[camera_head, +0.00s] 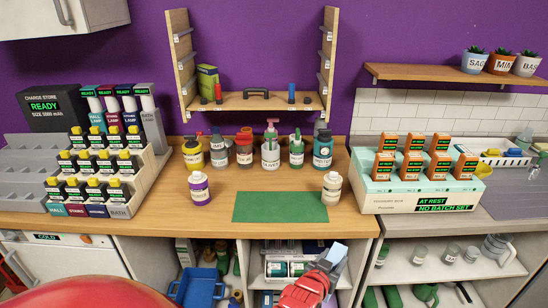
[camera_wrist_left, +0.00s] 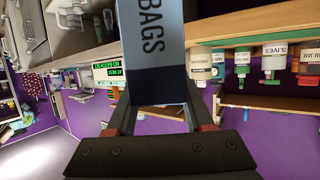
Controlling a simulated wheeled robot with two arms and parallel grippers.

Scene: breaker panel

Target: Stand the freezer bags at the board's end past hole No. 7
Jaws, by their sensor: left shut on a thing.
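The freezer bags, a grey-blue box lettered "BAGS" with a dark band (camera_wrist_left: 158,52), fill the upper middle of the left wrist view. My left gripper (camera_wrist_left: 157,112) is shut on the box, which sits between its two fingers. In the head view the red left gripper (camera_head: 318,274) is low, in front of the counter, with the blue box (camera_head: 335,254) at its tip. The wooden board (camera_head: 262,103) crosses between two uprights on the purple wall. Red, black and blue handles stand along it. The hole numbers are too small to read. My right gripper is out of view.
A green box (camera_head: 208,80) stands at the board's left end. Jars and bottles (camera_head: 270,152) crowd the counter below the board. A green mat (camera_head: 280,207) lies clear in front. Open shelves are under the counter; orange units (camera_head: 413,150) stand right.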

